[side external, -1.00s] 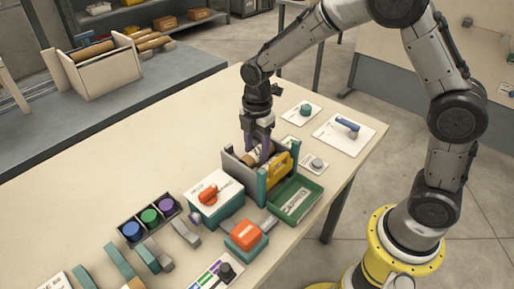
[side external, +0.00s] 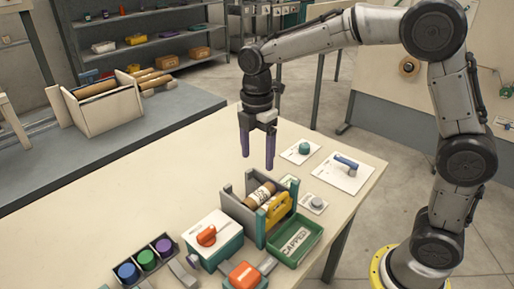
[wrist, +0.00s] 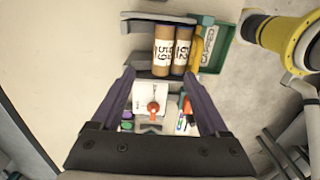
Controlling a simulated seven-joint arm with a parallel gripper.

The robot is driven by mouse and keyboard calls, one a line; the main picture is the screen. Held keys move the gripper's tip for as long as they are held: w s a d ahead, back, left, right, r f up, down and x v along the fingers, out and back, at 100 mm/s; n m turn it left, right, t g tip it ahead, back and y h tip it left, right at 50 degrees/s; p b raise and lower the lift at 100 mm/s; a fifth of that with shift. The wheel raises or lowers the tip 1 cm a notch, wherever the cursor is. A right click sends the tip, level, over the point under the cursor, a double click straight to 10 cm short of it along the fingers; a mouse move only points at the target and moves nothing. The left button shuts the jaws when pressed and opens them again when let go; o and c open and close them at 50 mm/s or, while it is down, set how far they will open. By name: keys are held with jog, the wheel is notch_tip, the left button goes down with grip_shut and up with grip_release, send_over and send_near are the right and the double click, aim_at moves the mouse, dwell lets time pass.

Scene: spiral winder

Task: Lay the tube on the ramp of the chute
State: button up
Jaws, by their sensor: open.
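Two brown cardboard tubes with white labels show in the wrist view, "59" (wrist: 162,50) and "62" (wrist: 181,50). They lie side by side in a grey-and-teal walled holder, which looks like the chute (side external: 229,205). In the side external view one labelled tube (side external: 261,195) is plain to see; the other is mostly hidden by walls. My gripper (side external: 257,160) is open and empty, above and behind the holder, clear of the tubes. Its purple fingers also show spread in the wrist view (wrist: 160,73).
A yellow part (side external: 278,212) stands at the holder's right side. A green tray marked CAPPED (side external: 315,232) is beside it. A white-and-teal box with an orange knob (side external: 206,236) stands in front. A crate (side external: 100,115) holds more tubes on the back bench.

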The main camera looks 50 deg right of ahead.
jog(key=s+d+r+m+t, duration=0.2)
jog(key=s+r+m, duration=0.2)
jog(key=s+m, duration=0.15)
jog(key=s+d+r+m+t, duration=0.1)
jog(key=s+d+r+m, duration=0.2)
jog(key=s, duration=0.4)
jog(key=s+f+m+t, duration=0.2)
jog(key=s+m, duration=0.7)
jog(key=s, duration=0.1)
jog(key=shift+s+d+f+t, duration=0.25)
jog(key=shift+s+f+t, duration=0.05)
jog(key=shift+f, duration=0.05)
jog(key=shift+m, duration=0.25)
